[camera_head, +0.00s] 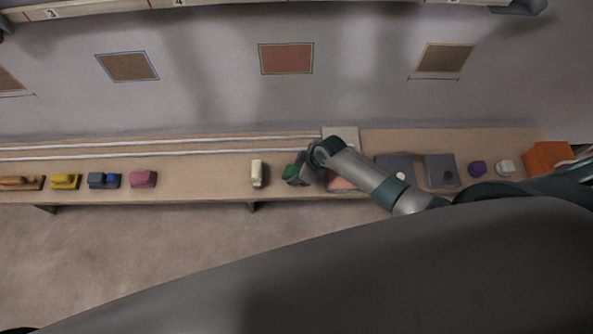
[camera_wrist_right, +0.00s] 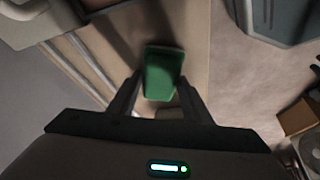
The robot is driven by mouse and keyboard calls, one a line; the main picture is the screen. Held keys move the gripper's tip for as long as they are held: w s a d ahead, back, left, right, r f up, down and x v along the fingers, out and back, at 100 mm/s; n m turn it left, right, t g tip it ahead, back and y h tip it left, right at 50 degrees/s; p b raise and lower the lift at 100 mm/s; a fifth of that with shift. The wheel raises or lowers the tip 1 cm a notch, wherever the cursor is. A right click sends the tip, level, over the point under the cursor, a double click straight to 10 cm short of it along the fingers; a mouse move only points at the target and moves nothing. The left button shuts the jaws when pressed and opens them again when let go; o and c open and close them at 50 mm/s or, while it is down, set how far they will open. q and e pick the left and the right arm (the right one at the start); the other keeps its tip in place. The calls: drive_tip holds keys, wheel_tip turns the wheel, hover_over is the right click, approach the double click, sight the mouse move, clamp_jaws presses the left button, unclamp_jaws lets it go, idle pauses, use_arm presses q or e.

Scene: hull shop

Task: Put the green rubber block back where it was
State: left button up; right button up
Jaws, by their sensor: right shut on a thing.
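The green rubber block (camera_wrist_right: 163,74) is between the two fingers of my right gripper (camera_wrist_right: 158,92) in the right wrist view. In the head view the green block (camera_head: 291,171) shows at the end of my right arm, above the long wooden shelf (camera_head: 210,168). My right gripper (camera_head: 297,174) is shut on the block. Whether the block touches the shelf I cannot tell. A cream block (camera_head: 257,173) stands just to its left. My left gripper is not in view.
Pink (camera_head: 143,179), blue-grey (camera_head: 103,180) and yellow (camera_head: 66,181) blocks sit farther left. Grey holders (camera_head: 441,170), a purple piece (camera_head: 477,168), a white piece (camera_head: 505,167) and an orange box (camera_head: 548,156) are right. Shelf between pink and cream blocks is clear.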

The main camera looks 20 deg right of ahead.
drive_tip(key=o, duration=1)
drive_tip(key=shift+f, duration=0.1)
drive_tip(key=shift+b+v, duration=0.5)
drive_tip(key=shift+v, duration=5.6)
